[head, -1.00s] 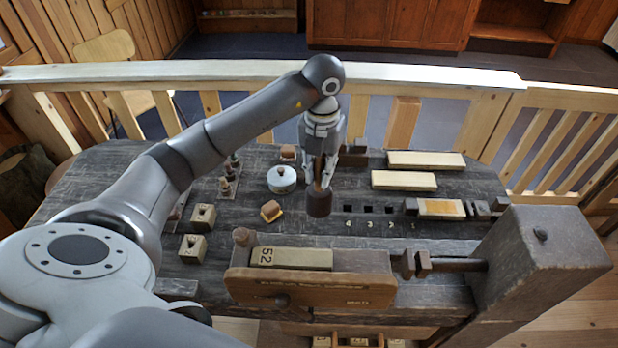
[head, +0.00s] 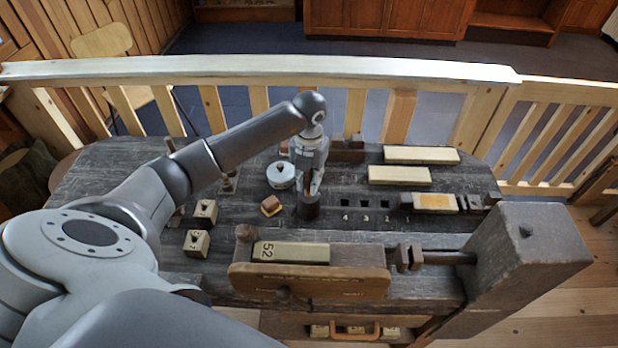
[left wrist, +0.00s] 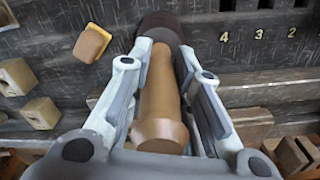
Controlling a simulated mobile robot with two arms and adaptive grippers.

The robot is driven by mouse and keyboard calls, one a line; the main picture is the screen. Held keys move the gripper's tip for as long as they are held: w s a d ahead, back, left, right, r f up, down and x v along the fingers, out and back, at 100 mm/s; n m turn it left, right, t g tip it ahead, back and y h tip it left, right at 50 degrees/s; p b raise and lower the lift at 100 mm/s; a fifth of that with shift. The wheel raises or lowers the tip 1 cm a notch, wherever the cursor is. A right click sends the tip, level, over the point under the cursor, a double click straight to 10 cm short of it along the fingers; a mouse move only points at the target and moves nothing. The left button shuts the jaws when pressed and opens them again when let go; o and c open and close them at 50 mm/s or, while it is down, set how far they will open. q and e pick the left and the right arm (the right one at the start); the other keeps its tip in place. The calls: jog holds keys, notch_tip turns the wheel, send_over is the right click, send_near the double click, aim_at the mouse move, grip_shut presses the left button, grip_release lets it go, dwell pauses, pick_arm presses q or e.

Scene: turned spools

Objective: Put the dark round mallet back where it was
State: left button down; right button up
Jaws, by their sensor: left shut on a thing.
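The dark round mallet has a dark cylindrical head (head: 308,207) and a brown turned handle (left wrist: 160,95). In the head view its head is low, at or just above the bench top, right of a small tan block; I cannot tell whether it touches. The handle points up. My left gripper (head: 312,186) is shut on the handle from above, with a finger on each side of it in the left wrist view (left wrist: 158,65). The fingers hide part of the handle. My right gripper is not in view.
The dark workbench (head: 350,224) has numbered square holes right of the mallet. A small tan block (head: 271,206) and a round white pot (head: 281,175) stand left of it. A front vise (head: 310,281) holds a block marked 52. Pale boards (head: 420,155) lie at the back right.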

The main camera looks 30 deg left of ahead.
pick_arm(q)
jog(key=shift+f, duration=0.2)
jog(key=c, duration=1.3)
grip_release()
jog(key=shift+r, duration=0.1)
jog(key=shift+r, duration=0.55)
notch_tip(320, 180, up, 10)
jog(key=b, duration=0.3)
jog(key=shift+f+b, duration=0.15)
jog(key=shift+b, duration=0.25)
jog(key=shift+r, duration=0.75)
